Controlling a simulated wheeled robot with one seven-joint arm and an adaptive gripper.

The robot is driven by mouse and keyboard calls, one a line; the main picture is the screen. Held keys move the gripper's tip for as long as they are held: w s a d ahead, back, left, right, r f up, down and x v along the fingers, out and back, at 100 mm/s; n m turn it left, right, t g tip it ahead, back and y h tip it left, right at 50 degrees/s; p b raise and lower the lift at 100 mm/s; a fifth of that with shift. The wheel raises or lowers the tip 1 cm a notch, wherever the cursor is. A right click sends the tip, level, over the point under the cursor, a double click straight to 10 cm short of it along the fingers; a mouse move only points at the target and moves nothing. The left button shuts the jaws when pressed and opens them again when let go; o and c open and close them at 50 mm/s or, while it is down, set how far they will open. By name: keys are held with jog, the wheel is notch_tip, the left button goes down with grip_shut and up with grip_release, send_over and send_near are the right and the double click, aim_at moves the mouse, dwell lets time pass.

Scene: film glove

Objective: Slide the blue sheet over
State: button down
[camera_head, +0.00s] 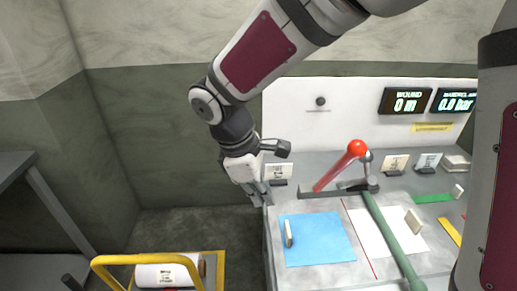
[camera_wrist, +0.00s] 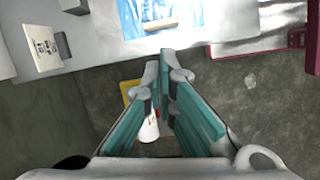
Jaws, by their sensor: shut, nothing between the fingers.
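The blue sheet (camera_head: 325,243) lies flat on the left part of the grey bench top in the head view, with a small pale upright handle (camera_head: 288,232) on its left side. It also shows at the top of the wrist view (camera_wrist: 130,19), with the pale handle (camera_wrist: 160,25) on it. A red line runs between it and a white sheet (camera_head: 372,228) to its right. My gripper (camera_head: 264,200) hangs by the bench's left edge, up and to the left of the blue sheet and apart from it. In the wrist view its fingers (camera_wrist: 160,62) are shut and empty, over the floor.
Two displays (camera_head: 405,101) are on the white back panel. A yellow-framed cart with a white roll (camera_head: 168,275) stands on the floor at lower left.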

aim_at(286, 226)
jog(key=a+f+n, duration=0.2)
jog(key=a+f, duration=0.1)
jog(key=a, duration=0.1)
jog(key=x, duration=0.3)
jog(key=d+x, duration=0.1)
jog(key=x, duration=0.3)
jog(key=d+p+x, duration=0.1)
jog(key=x, duration=0.3)
jog(key=shift+d+r, duration=0.2)
jog(key=shift+r, duration=0.15)
jog(key=shift+d+f, duration=0.1)
jog(key=shift+d, duration=0.6)
jog(key=shift+w, duration=0.1)
jog(key=shift+d+p, duration=0.35)
jog(key=shift+d, duration=1.3)
